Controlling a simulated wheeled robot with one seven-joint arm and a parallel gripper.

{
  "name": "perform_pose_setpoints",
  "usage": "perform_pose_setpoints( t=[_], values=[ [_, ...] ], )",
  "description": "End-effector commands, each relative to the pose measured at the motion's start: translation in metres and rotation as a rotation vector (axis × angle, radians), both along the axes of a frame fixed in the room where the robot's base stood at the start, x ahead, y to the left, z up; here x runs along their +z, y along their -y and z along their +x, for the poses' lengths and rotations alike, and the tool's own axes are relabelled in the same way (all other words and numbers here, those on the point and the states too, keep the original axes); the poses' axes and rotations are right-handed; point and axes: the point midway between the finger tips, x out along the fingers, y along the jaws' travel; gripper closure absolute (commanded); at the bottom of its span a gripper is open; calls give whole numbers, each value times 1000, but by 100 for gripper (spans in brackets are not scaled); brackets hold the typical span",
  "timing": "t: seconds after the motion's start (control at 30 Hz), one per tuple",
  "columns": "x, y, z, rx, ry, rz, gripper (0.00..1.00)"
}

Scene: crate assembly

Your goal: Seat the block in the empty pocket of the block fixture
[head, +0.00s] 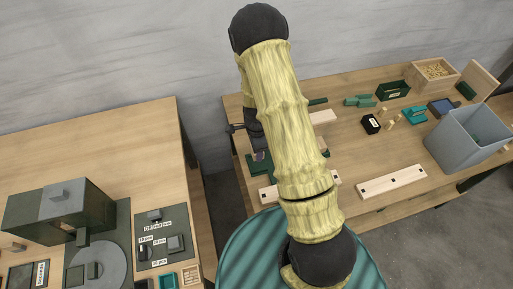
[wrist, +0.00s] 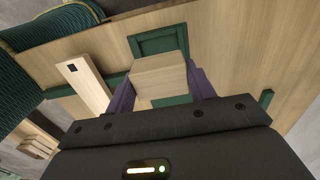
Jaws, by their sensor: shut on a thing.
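My gripper (wrist: 161,84) is shut on a pale wooden block (wrist: 160,72), with a purple finger on each side of it. The dark green block fixture (wrist: 135,46) lies beyond the block in the wrist view. A square, green-rimmed recess shows just above the block, and more green shows below it. The block covers the middle of the fixture, and I cannot tell whether it touches it. In the head view my arm hides most of this area; a bit of the green fixture (head: 260,168) and a purple finger show left of the arm.
A wooden bar (wrist: 86,84) with a dark square lies left of the block. Another bar (head: 392,181) lies right of my arm. A grey bin (head: 468,135), a wooden crate (head: 416,83) and small green parts stand on the right. A second table (head: 100,140) is at left.

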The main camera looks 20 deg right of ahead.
Motion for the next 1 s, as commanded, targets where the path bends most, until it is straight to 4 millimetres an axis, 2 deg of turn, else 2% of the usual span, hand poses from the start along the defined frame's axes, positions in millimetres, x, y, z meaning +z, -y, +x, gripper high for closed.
perform_pose_setpoints(
  t=[0.47, 1.0],
  values=[
    [-6, 0, 0, -10, 0, 0, 68],
    [-55, 0, 0, -8, 0, 0, 68]
  ],
)
